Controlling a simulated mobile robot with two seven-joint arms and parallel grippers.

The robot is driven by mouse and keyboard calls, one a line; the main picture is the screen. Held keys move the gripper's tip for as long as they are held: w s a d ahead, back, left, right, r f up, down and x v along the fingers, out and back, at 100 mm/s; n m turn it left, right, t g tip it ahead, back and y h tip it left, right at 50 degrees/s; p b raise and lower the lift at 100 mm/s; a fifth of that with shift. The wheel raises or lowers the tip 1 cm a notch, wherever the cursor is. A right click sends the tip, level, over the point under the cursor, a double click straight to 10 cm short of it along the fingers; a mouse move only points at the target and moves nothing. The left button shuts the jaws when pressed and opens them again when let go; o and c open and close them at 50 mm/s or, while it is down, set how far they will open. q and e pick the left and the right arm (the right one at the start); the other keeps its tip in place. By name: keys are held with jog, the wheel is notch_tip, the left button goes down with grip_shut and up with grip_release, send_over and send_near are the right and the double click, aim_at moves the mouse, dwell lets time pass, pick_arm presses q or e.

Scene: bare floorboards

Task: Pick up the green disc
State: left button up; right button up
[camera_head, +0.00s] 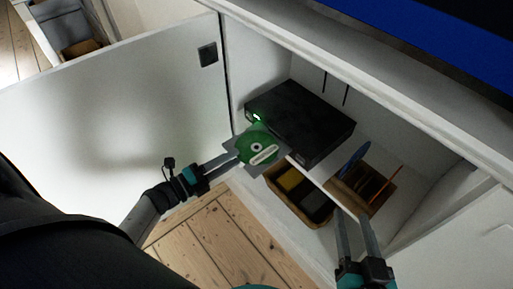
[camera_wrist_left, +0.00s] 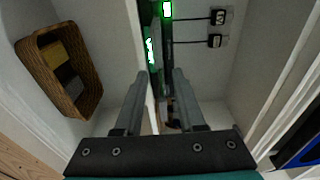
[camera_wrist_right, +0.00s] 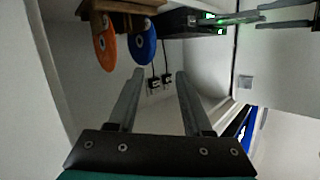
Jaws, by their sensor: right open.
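The green disc (camera_head: 257,147) has a pale centre and lies flat on a grey tray (camera_head: 233,148) at the front of the black player (camera_head: 300,122) in the cabinet. In the left wrist view a thin green edge (camera_wrist_left: 151,52) shows ahead of the fingers. My left gripper (camera_head: 238,160) is open, its fingertips close to the disc's near left side; I cannot tell whether they touch it. Its fingers also show apart in the left wrist view (camera_wrist_left: 157,76). My right gripper (camera_head: 355,220) is open and empty, right of the disc, by the wooden rack.
A wooden rack (camera_head: 345,193) holds a blue disc (camera_head: 353,160) and an orange disc (camera_head: 385,184). A wicker basket (camera_head: 277,186) stands on the lower shelf. The white cabinet door (camera_head: 120,110) is open at left. The cabinet top (camera_head: 380,85) overhangs the shelf.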

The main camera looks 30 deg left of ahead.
aim_at(256, 147)
pick_arm(q)
jog(key=shift+b+x, duration=0.3)
jog(key=shift+x, duration=1.1)
pick_arm(e)
jog(key=shift+s+a+r+t+y, duration=0.3)
jog(key=shift+s+a+r+t, duration=0.15)
jog(key=shift+t, duration=0.25)
pick_arm(q)
jog(key=shift+c, duration=0.4)
pick_arm(e)
jog(key=shift+w, duration=0.1)
pick_arm(q)
grip_shut()
